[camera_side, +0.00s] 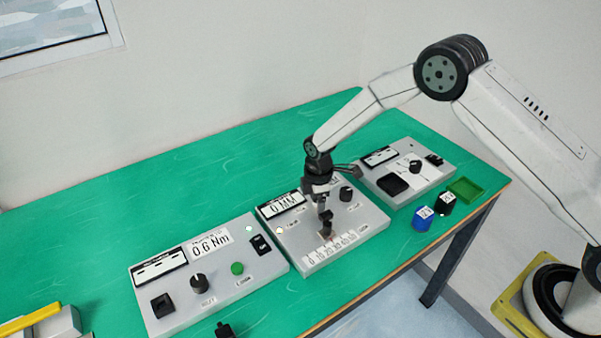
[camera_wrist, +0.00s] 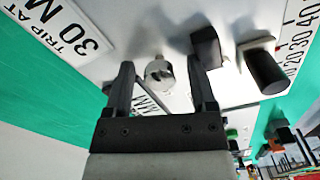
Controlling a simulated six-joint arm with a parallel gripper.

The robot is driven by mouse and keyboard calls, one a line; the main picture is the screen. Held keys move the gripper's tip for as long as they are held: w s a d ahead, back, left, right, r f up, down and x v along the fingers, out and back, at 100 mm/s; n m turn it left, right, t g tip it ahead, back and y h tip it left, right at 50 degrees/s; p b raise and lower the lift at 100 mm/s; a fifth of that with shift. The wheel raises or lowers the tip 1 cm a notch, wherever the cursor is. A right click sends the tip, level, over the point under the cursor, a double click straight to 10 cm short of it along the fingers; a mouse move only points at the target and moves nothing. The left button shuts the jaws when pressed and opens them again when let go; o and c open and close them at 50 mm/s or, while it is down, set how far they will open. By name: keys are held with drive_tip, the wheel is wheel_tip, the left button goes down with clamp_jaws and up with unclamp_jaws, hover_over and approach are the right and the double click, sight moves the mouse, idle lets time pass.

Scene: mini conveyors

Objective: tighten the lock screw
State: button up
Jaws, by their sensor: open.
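The middle grey panel (camera_side: 345,255) has a "0 MM" display and a printed scale. In the wrist view my gripper (camera_wrist: 160,75) is open with nothing held. A small silver round screw head (camera_wrist: 158,72) with a dark slot shows between the two fingertips. It appears to be the lock screw; its label cannot be read. I cannot tell how far the fingertips are from it. The screw is not clear in the side view, where my gripper covers that area.
In the wrist view, a black block (camera_wrist: 205,48) and a black knob (camera_wrist: 264,70) stand right of the screw. The left panel (camera_side: 215,315) reads 0.6 Nm. Another panel (camera_side: 425,195) stands behind. Blue (camera_side: 422,218) and black (camera_side: 445,203) cylinders sit by a green tray (camera_side: 482,193).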

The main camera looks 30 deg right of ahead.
clamp_jaws()
drive_tip(key=shift+m, duration=0.4)
drive_tip(key=m, duration=1.8)
idle(0.5)
